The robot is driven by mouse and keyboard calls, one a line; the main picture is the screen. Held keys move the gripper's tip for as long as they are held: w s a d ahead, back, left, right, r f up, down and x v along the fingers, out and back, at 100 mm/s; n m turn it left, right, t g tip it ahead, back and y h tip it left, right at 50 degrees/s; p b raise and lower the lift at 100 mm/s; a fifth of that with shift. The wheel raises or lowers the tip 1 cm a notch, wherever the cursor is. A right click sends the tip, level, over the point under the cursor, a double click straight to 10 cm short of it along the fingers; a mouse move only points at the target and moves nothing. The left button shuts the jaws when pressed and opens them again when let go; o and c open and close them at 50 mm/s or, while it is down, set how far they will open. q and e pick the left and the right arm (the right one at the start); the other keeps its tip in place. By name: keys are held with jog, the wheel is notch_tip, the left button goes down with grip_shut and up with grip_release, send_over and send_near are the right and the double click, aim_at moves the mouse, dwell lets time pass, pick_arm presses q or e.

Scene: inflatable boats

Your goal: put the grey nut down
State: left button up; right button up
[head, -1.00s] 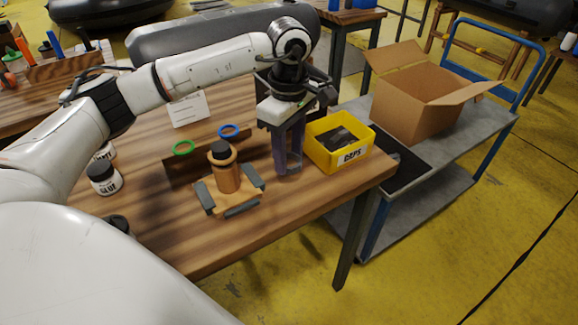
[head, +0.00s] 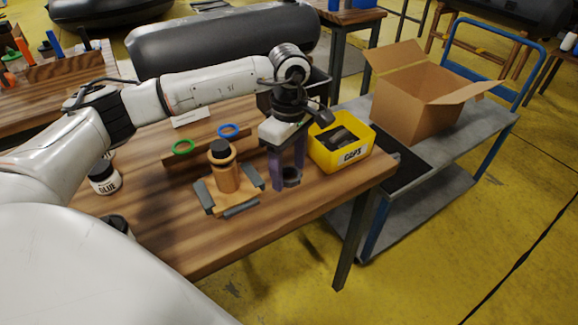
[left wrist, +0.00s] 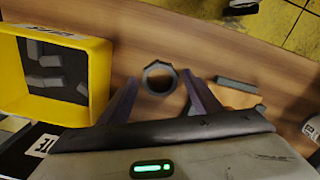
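The grey nut (head: 292,184) is a dark ring that appears to rest on the wooden table, near its right end. It also shows in the left wrist view (left wrist: 148,80), with its hole facing the camera. My left gripper (head: 289,176) points down over it, its purple fingers spread to either side. The left wrist view shows the open fingers (left wrist: 160,88) with a gap on each side of the nut. My right gripper is in no view.
Left of the nut stands a brown cylinder (head: 226,179) with a black top on a wooden base with grey blocks. The yellow bin (head: 342,166) of grey pieces is close on the right. Green (head: 184,147) and blue (head: 229,131) rings are behind. Bare table lies in front.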

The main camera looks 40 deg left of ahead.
pick_arm(q)
jog(key=shift+r, duration=0.15)
notch_tip(320, 180, up, 12)
jog(key=shift+r, duration=0.2)
dwell(0.4)
dwell(0.4)
